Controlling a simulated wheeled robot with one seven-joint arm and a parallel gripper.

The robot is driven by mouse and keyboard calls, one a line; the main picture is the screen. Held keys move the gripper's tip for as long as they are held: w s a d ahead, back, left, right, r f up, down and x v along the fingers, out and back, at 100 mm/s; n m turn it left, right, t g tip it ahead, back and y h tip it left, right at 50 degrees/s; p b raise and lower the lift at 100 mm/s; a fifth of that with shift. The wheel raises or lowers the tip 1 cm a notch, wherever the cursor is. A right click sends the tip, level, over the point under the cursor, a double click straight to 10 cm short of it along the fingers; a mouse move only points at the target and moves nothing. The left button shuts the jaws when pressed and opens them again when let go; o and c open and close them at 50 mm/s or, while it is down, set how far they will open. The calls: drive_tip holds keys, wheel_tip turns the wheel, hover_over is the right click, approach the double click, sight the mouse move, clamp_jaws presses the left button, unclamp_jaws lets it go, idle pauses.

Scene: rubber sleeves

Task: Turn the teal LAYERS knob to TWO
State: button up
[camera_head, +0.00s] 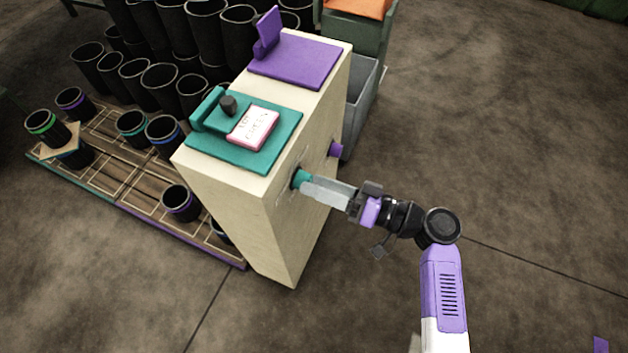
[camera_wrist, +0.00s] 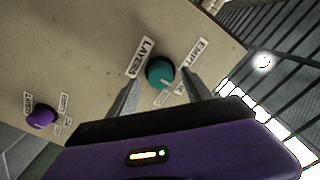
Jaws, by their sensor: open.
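The teal LAYERS knob (camera_wrist: 160,72) sits on the side of a cream cabinet, with labels around it. The LAYERS label (camera_wrist: 140,57) and an EMPTY label (camera_wrist: 197,52) read clearly; smaller labels beside the knob are partly hidden or too small to read. The knob also shows in the head view (camera_head: 300,178) at the fingertips. My gripper (camera_head: 312,186) is open. In the wrist view its two fingers (camera_wrist: 158,92) stand on either side of the knob; I cannot tell whether they touch it. Which label the knob points to is unclear.
A purple knob (camera_wrist: 41,116) with its own labels is on the same cabinet (camera_head: 240,205) face. A teal pad (camera_head: 262,160) and a purple pad (camera_head: 310,62) lie on top. Black sleeves stand on a wooden pallet (camera_head: 100,185) at left.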

drive_tip(key=shift+w+a, duration=0.25)
drive_tip(key=shift+a, duration=0.45)
clamp_jaws()
drive_tip(key=shift+m, duration=0.3)
drive_tip(key=shift+m+p, duration=1.45)
drive_tip(key=shift+m, duration=2.65)
